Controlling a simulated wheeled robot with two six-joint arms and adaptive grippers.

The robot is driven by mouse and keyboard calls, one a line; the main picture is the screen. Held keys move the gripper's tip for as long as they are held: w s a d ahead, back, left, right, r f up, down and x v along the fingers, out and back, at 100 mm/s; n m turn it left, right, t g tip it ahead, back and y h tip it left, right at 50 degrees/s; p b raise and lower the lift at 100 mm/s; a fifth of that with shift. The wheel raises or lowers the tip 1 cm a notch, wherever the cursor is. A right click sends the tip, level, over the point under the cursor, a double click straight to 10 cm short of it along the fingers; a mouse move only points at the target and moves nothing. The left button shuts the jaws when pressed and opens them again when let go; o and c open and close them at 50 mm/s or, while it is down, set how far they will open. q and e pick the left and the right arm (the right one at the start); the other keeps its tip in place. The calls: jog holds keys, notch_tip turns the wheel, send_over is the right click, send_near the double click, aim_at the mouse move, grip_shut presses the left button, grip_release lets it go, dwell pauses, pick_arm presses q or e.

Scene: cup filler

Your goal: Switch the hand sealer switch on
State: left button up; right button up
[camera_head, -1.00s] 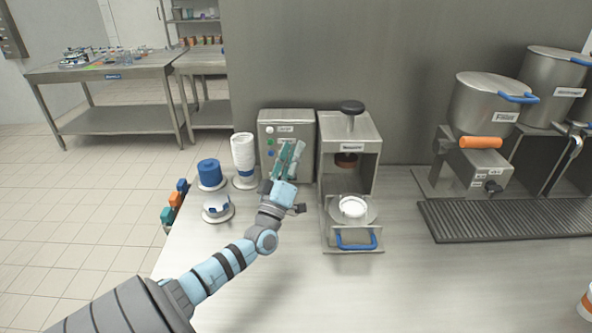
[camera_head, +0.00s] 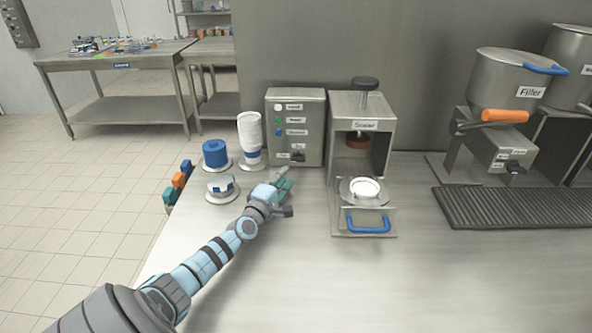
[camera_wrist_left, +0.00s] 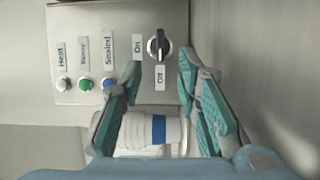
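The hand sealer (camera_head: 388,140) stands on the counter, with a grey control box (camera_head: 310,112) at its left. A black rotary switch (camera_head: 298,155) sits low on the box; it also shows in the left wrist view (camera_wrist_left: 158,45). In that view its handle lines up with the "Off" label (camera_wrist_left: 160,77), across from the "On" label (camera_wrist_left: 137,45). My left gripper (camera_head: 284,178) is open and empty, below and in front of the switch. In the wrist view its fingers (camera_wrist_left: 158,62) are spread to either side of the switch, apart from it. My right gripper is out of view.
A white cup stack (camera_head: 250,135), a blue roll (camera_head: 215,153) and a low white-and-blue item (camera_head: 221,188) stand left of the box. The filler (camera_head: 505,88) and a drip grate (camera_head: 520,207) are at the right. The front counter is clear.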

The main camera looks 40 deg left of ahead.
aim_at(297, 161)
pick_arm(q)
jog(key=b+x, duration=0.3)
jog(key=x, duration=0.2)
jog(key=b+x, duration=0.2)
jog(key=x, duration=0.1)
jog(key=shift+f+b, duration=0.3)
jog(key=shift+f, duration=0.05)
jog(key=shift+w+a+r, duration=0.15)
jog(key=shift+w+r, duration=0.1)
jog(key=shift+w, duration=0.1)
